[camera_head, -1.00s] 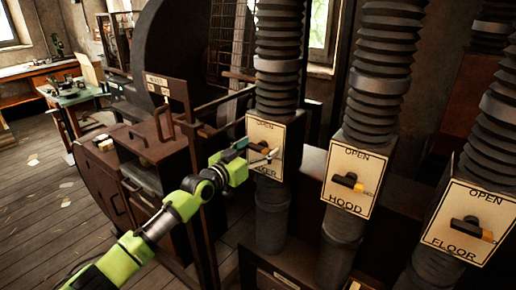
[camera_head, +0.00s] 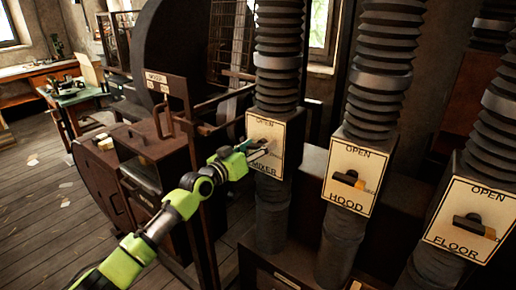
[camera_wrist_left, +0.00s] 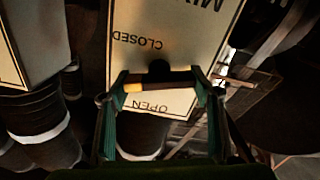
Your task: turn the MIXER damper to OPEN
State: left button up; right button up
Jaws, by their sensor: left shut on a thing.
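The MIXER damper plate (camera_head: 285,160) is the leftmost of the cream plates in the head view, with OPEN printed at its top. My left gripper (camera_head: 264,147) is at this plate. In the wrist view the plate (camera_wrist_left: 180,52) appears upside down, with CLOSED above the handle and OPEN below it. The damper handle (camera_wrist_left: 160,87), a brown bar with a yellow end, lies crosswise between the two fingertips. My left gripper (camera_wrist_left: 162,84) is shut on it. In the head view the gripper mostly hides the handle. My right gripper is not in view.
To the right are the similar HOOD plate (camera_head: 350,178) and FLOOR plate (camera_head: 472,220), each with its own handle. Ribbed ducts rise above the plates. A dark machine cabinet (camera_head: 165,155) stands left of the MIXER plate, behind my arm.

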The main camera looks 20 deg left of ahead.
pick_arm(q)
jog(key=n, duration=0.6)
jog(key=shift+a+f+n, duration=0.1)
jog(key=shift+n, duration=0.2)
jog(key=n, duration=0.3)
jog(key=shift+p, duration=0.35)
jog(key=n+p, duration=0.1)
jog(key=n, duration=0.3)
jog(key=shift+f+n, duration=0.15)
jog(key=shift+n, duration=0.15)
jog(key=o, duration=1.1)
jog(key=shift+a, duration=0.1)
jog(key=v, duration=1.2)
